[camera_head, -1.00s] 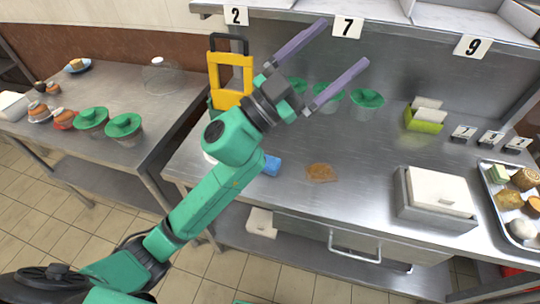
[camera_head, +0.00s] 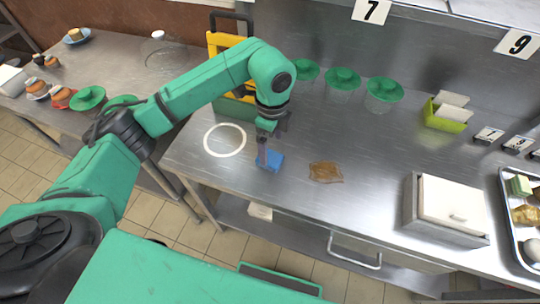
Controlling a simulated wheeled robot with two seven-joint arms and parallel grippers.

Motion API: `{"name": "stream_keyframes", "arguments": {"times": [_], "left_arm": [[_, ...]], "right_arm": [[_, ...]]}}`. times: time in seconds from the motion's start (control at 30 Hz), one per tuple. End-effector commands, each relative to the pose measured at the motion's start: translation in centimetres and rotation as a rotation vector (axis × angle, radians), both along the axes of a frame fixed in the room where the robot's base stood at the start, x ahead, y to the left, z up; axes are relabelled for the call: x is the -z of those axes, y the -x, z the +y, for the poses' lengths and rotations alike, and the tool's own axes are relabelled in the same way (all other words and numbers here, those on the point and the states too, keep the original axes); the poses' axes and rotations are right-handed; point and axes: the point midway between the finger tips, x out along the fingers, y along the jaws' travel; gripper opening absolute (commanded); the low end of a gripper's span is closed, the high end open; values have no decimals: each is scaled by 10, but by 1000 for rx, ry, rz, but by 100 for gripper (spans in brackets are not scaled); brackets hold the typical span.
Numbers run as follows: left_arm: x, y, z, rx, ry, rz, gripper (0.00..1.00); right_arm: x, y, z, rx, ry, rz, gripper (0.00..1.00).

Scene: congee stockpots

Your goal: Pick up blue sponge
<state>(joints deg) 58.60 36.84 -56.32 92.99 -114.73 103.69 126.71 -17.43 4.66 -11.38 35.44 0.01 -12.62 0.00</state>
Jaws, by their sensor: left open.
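The blue sponge (camera_head: 273,162) lies on the steel counter, left of a brown stain (camera_head: 325,172). The gripper is open. One finger hides part of the sponge, and I cannot tell whether the fingers touch it. My right gripper is not in view.
A white ring (camera_head: 225,139) lies left of the sponge. A yellow frame (camera_head: 222,44) stands behind my arm. Several green-lidded containers (camera_head: 342,80) stand at the back. A white-lidded box (camera_head: 452,203) is at the right. The counter around the stain is clear.

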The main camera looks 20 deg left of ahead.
Motion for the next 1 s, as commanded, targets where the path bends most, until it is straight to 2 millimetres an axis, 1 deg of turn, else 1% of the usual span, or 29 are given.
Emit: {"name": "stream_keyframes", "arguments": {"times": [0.13, 0.2, 0.3, 0.4, 0.53, 0.57, 0.6, 0.67, 0.7, 0.77, 0.8, 1.0], "left_arm": [[18, 3, 3, 1, -1, 4, 100], [31, 5, 5, 0, -1, 6, 100], [50, 4, 4, 1, 0, 4, 100], [56, 3, 4, 3, 1, -1, 100], [57, 3, 4, 3, 1, -1, 100], [57, 3, 4, 3, 2, -1, 92], [57, 3, 4, 3, 2, -1, 77], [56, 3, 4, 3, 2, -1, 54], [56, 3, 4, 3, 2, -1, 39], [56, 3, 4, 3, 2, -1, 16], [56, 3, 4, 3, 2, -1, 14], [56, 3, 4, 3, 2, -1, 14]], "right_arm": [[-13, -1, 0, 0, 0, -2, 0], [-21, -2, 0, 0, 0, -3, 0], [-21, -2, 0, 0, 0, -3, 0], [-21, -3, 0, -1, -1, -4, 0], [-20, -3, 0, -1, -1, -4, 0], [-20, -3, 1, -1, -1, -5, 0], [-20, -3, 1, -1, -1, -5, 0], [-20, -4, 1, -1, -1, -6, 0], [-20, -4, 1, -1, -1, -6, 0], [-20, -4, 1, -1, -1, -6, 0], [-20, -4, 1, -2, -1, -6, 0], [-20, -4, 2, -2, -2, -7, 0]]}}
